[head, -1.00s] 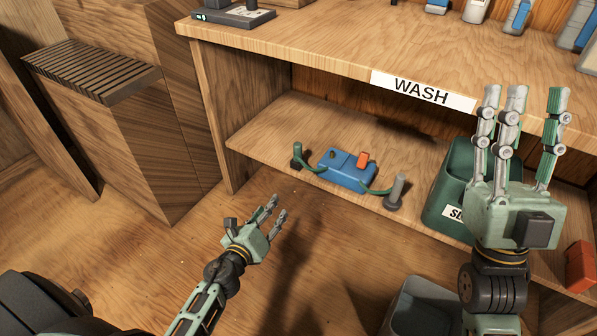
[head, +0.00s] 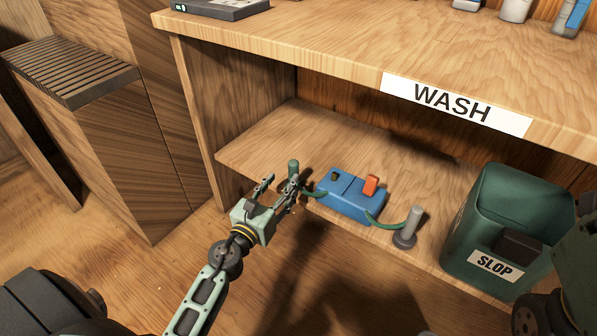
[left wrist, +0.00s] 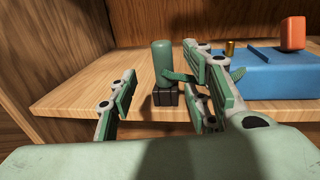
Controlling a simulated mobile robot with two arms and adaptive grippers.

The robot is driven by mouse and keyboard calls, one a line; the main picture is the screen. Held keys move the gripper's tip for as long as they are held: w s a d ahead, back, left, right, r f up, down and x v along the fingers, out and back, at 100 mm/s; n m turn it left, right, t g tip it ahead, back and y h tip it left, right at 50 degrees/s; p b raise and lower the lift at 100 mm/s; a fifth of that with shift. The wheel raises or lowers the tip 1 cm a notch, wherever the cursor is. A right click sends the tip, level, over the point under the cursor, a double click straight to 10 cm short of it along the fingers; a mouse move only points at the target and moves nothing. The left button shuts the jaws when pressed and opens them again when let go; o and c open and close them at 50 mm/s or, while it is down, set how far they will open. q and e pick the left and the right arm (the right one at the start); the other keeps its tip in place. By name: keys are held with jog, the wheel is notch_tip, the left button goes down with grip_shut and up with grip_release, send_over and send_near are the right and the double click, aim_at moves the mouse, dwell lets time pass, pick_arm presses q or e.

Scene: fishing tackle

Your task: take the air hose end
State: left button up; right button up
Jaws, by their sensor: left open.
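A blue box (head: 350,195) with an orange block on top lies on the lower shelf. A short green hose leads from its left end to an upright green cylinder (head: 293,168). In the left wrist view this green hose end (left wrist: 162,65) stands in a black block (left wrist: 166,97) near the shelf edge. Another green hose leads from the box's right end to a grey upright cylinder (head: 414,220) on a dark round foot. My left gripper (head: 279,188) is open and empty, its fingers reaching toward the green cylinder. My right gripper (head: 577,255) is cut off at the right edge; its fingers cannot be made out.
A green bin (head: 476,225) labelled SLOP stands right of the box. The upper shelf (head: 330,50), with a WASH sign (head: 455,104), overhangs the lower shelf (head: 262,150). A slatted wooden cabinet (head: 65,70) stands at the left. The lower shelf's back left is clear.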

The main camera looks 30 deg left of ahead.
aim_at(291, 172)
pick_arm(q)
jog(key=w, duration=0.7)
jog(key=shift+w+d, duration=0.15)
jog(key=shift+d, duration=0.05)
jog(key=shift+c, duration=0.4)
grip_shut()
